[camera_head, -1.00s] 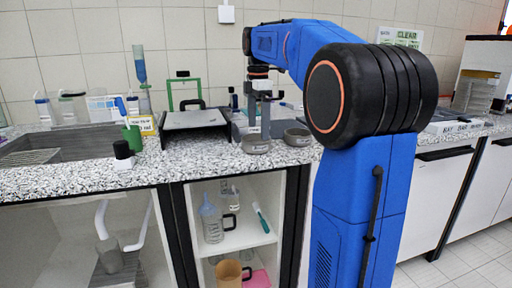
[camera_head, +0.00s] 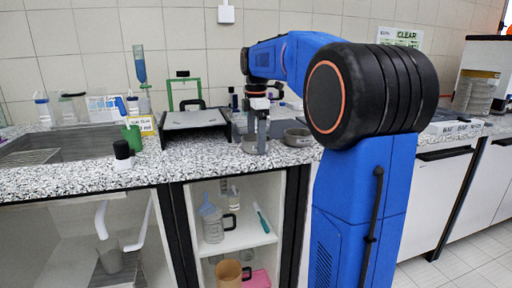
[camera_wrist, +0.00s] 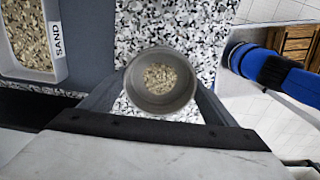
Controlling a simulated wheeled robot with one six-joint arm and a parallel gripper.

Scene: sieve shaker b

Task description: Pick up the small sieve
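The small sieve (camera_head: 250,147) is a round grey cup near the front edge of the speckled counter. In the wrist view the sieve (camera_wrist: 134,88) shows from above, with a speckled, grainy patch at its bottom. My gripper (camera_head: 263,137) points down at it, and part of the sieve is hidden behind the fingers. In the wrist view my gripper (camera_wrist: 160,78) has its two grey fingers spread, one on each side of the sieve. The fingers are very close to its wall; I cannot tell whether they touch it.
Another round grey dish (camera_head: 298,138) stands just right of the sieve. A tray marked SAND (camera_wrist: 40,72) lies left in the wrist view. A dark-framed board (camera_head: 194,119) and a sink (camera_head: 75,143) lie further left. The counter's front edge is close.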

